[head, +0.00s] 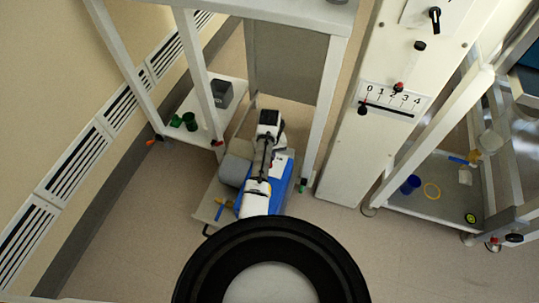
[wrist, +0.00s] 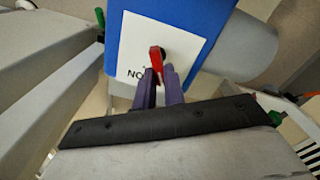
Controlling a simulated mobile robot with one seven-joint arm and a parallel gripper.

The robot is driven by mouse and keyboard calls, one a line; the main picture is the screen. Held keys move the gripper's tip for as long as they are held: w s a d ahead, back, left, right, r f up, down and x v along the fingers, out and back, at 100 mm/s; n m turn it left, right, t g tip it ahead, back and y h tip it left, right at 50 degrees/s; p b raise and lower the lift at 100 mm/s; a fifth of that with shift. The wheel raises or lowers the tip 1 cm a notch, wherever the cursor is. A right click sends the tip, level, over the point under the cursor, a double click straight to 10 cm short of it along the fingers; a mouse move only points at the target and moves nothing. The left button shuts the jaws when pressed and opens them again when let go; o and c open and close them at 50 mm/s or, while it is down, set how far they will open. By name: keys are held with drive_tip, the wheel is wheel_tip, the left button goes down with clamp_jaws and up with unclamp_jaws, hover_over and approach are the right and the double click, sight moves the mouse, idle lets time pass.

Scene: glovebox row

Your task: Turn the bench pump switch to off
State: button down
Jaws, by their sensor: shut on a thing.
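The bench pump is a blue box (head: 283,180) with a grey cylinder (head: 236,168) beside it, low down in the middle of the head view. In the wrist view its blue body (wrist: 190,15) carries a white plate (wrist: 135,52) with a red switch lever (wrist: 155,58) on a dark pivot. The plate's visible letters read "NO" as seen here, perhaps an upside-down "ON"; the rest is hidden. My gripper (wrist: 163,80) has its purple fingers shut on the lever's lower part. The lever's upper end sticks out beyond the fingertips. In the head view my arm covers part of the pump.
A white panel (head: 345,150) with a 0-to-4 slider scale and a black knob (head: 435,15) stands to the right. White frame posts flank the pump closely.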

drive_tip(key=c, duration=1.5)
unclamp_jaws()
drive_tip(key=shift+r, duration=0.1)
wheel_tip(320, 180, up, 14)
drive_tip(key=shift+f+p, duration=0.15)
drive_tip(key=shift+p, duration=0.6)
